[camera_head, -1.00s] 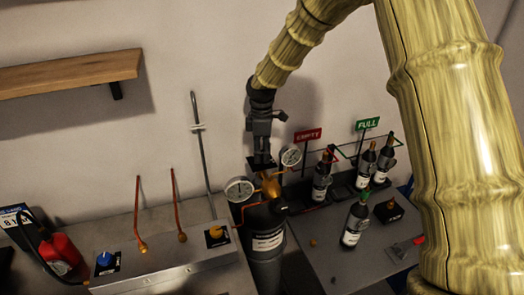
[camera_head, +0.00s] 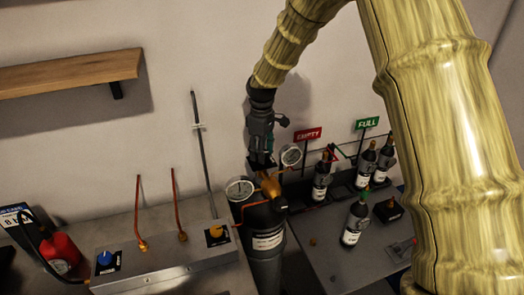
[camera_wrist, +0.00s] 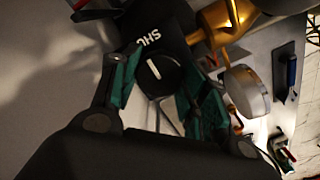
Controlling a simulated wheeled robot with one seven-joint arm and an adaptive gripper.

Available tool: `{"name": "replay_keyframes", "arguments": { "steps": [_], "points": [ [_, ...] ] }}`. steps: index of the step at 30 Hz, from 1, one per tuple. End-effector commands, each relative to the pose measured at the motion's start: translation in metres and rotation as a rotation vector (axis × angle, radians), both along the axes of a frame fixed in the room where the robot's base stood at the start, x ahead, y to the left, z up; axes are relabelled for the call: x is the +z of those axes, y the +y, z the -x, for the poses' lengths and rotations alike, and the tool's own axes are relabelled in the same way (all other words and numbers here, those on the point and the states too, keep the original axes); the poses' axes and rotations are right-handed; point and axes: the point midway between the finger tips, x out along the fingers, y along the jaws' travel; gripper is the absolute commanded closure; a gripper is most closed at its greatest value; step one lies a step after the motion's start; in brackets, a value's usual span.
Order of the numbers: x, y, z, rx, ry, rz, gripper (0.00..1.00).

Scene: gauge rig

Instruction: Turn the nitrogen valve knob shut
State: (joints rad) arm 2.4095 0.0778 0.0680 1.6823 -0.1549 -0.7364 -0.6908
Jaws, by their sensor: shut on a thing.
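The nitrogen valve knob (camera_wrist: 163,78) is a dark round knob with a white pointer line in the wrist view. A black plate (camera_wrist: 150,35) lettered "SHU", its last part hidden, is just beyond it. My gripper (camera_wrist: 160,70) has its green-lined fingers on either side of the knob and is shut on it. In the head view my gripper (camera_head: 262,160) is above the dark gas cylinder (camera_head: 265,262) and hides the knob. The brass regulator (camera_head: 270,187) is on the cylinder top, with a left gauge (camera_head: 240,190) and a right gauge (camera_head: 291,155) beside it.
A grey panel with a blue knob (camera_head: 104,258) and an orange knob (camera_head: 216,231) stands left of the cylinder. Bottles (camera_head: 355,222) and the EMPTY (camera_head: 308,134) and FULL (camera_head: 367,123) signs stand to the right.

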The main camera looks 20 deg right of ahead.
Motion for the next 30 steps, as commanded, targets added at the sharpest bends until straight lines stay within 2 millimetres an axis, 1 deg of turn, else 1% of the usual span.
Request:
{"name": "replay_keyframes", "arguments": {
  "steps": [9,10,12,13,23,26,30],
  "points": [
    [0.002,-0.001,-0.001,-0.002,-0.004,0.000,0.79],
    [0.002,-0.001,-0.001,-0.002,-0.004,0.000,0.49],
    [0.002,-0.001,-0.001,-0.002,-0.004,-0.001,0.37],
    [0.001,0.000,-0.001,-0.002,-0.004,-0.001,0.33],
    [0.001,0.000,-0.001,0.000,-0.002,-0.001,0.33],
    [0.006,0.000,-0.001,0.000,-0.004,-0.001,0.33],
    [0.024,0.000,-0.001,-0.001,-0.004,-0.001,0.33]
  ]
}}
